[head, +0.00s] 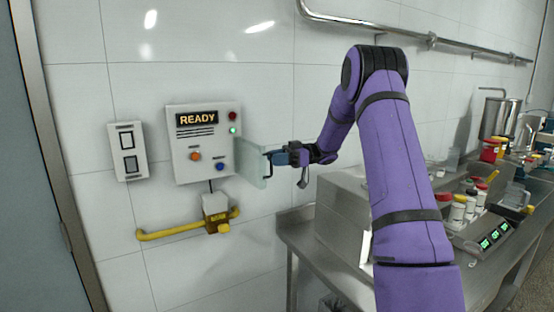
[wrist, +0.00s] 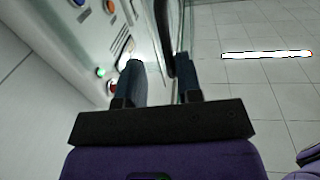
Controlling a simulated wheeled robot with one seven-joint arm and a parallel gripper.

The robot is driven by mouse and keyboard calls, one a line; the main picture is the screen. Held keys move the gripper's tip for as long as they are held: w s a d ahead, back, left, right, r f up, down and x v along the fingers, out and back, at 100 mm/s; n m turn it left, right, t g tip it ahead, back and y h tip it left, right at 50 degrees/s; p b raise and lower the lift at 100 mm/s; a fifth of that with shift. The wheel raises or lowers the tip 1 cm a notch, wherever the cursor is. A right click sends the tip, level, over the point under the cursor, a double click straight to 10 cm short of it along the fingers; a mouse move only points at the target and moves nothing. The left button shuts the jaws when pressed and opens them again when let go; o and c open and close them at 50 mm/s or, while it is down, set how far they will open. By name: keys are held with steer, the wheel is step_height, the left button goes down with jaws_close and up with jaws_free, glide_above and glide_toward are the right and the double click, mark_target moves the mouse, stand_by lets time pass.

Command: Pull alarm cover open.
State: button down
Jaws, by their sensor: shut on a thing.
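The alarm cover (head: 249,162) is a clear, pale panel on the right side of the white control box (head: 187,166). It stands swung out from the box face, so the box front is exposed. My gripper (head: 270,159) is at the cover's outer edge, shut on its dark handle. In the wrist view, the fingers (wrist: 160,82) lie on either side of the dark handle (wrist: 164,38), with the clear cover (wrist: 149,30) beside it. The box shows a READY display, a red and a green light, and orange and blue buttons.
A yellow bent handle (head: 188,226) with a small box sits on the wall below. A switch plate (head: 128,151) is to the left. A steel bench (head: 300,234) with a metal box, jars and a scale (head: 490,240) stands at right. A pipe (head: 400,37) runs above.

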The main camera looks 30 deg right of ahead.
steer(key=shift+w+a+r, duration=0.3)
steer(key=shift+w+a, duration=0.05)
steer(key=c, duration=1.2)
jaws_free()
steer(key=shift+w+a+f, duration=0.1)
steer(key=shift+w, duration=0.05)
steer(key=v, duration=1.1)
steer(key=shift+f, duration=0.1)
